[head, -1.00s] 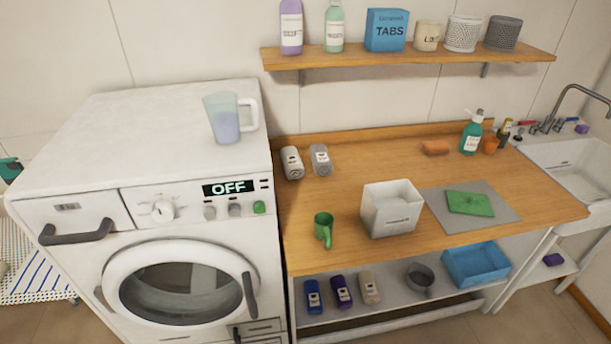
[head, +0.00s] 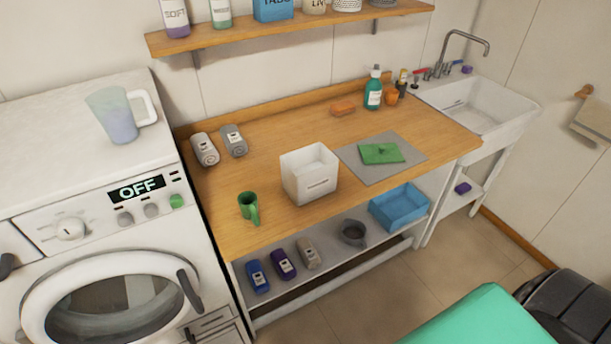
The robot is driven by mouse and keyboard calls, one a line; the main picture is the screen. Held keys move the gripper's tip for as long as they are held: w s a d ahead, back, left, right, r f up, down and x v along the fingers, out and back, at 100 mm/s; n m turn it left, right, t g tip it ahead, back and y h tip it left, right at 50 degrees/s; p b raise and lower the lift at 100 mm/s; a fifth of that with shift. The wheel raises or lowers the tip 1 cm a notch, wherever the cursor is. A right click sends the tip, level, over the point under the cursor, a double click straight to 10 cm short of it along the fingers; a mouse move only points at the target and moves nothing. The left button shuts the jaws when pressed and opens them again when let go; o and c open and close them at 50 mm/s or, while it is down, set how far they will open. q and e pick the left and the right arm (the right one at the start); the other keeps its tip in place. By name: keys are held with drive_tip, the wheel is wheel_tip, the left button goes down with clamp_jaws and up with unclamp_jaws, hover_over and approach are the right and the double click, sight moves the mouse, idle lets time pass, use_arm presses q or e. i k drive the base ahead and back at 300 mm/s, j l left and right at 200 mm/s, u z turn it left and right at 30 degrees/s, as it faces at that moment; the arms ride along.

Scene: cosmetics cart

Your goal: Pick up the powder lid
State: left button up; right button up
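A flat green piece (head: 381,153) with a small raised spot on top lies on a grey mat (head: 352,167) on the wooden counter. It may be the powder lid, but I cannot tell for sure. A green scoop-like cup (head: 248,206) stands on the counter left of the box. Neither of my grippers is in view.
The wooden counter (head: 285,140) has free room behind the box. A washing machine (head: 50,185) is at left, a sink (head: 490,105) at right.

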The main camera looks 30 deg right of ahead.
sight(373, 154)
drive_tip(key=z, duration=1.4)
drive_tip(key=i+l+u, duration=0.15)
drive_tip(key=u, duration=0.25)
drive_tip(key=i+l+u, duration=0.1)
drive_tip(key=l+u, duration=0.2)
drive_tip(key=u, duration=0.15)
drive_tip(key=l+u, duration=0.25)
drive_tip(key=u, duration=0.15)
drive_tip(key=i+l+u, duration=0.1)
drive_tip(key=l+u, duration=0.3)
drive_tip(key=j, duration=0.1)
